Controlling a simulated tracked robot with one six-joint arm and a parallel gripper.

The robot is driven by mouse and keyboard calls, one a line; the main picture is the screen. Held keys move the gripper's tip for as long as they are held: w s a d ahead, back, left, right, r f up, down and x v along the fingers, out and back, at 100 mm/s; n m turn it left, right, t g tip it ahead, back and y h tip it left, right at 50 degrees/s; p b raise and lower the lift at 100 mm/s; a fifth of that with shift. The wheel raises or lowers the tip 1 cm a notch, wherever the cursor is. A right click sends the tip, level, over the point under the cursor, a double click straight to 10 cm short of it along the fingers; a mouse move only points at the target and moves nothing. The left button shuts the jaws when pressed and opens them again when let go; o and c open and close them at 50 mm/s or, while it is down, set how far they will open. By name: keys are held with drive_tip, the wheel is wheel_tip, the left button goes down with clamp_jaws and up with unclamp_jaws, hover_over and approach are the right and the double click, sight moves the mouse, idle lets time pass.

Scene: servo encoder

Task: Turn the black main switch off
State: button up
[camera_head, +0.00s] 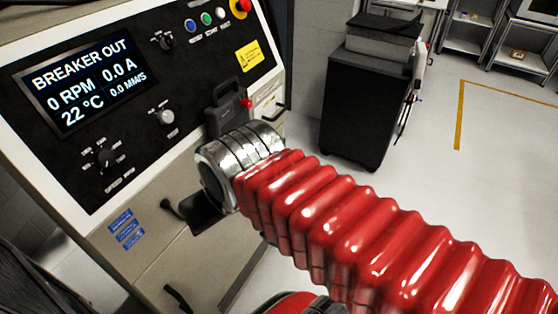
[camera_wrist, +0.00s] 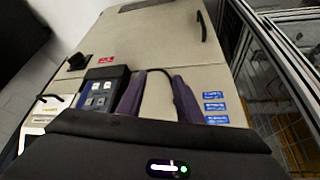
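In the wrist view a black rotary knob (camera_wrist: 78,61), which looks like the main switch, stands out from the beige cabinet front beside a small red label. Its setting is too small to read. In the head view I cannot make it out; my arm covers that area. My gripper's two purple-grey fingers (camera_wrist: 158,82) are apart with cabinet front showing between them, and I see nothing held. The knob lies up and left of the fingers, apart from them. In the head view my gripper (camera_head: 193,212) is a dark shape below my silver wrist, mostly hidden.
The cabinet screen (camera_head: 80,80) reads BREAKER OUT, 0 RPM, 0.0 A. A black cabinet handle (camera_wrist: 203,27) sticks out. A black cart (camera_head: 365,110) stands right; floor there is clear.

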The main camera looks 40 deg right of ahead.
drive_tip(key=w+d+f+m+g+y, duration=0.15)
drive_tip(key=d+f+m+y, duration=0.35)
drive_tip(key=d+f+m, duration=0.7)
drive_tip(key=w+d+f+m+t+y, duration=0.1)
drive_tip(key=w+d+f+m+y, duration=0.25)
drive_tip(key=d+f+m, duration=1)
drive_tip(key=w+d+f+m+t, duration=0.3)
drive_tip(key=d+f+m+t, duration=0.3)
drive_tip(key=d+m+t, duration=0.15)
drive_tip(key=w+d+r+m+t+h, duration=0.2)
drive_tip(key=d+r+m+t, duration=0.1)
drive_tip(key=d+m, duration=0.5)
drive_tip(key=shift+w+d+t+h, duration=0.35)
drive_tip(key=shift+w+d+t, duration=0.05)
drive_tip(key=shift+d+t, duration=0.3)
drive_tip(key=shift+w, duration=0.1)
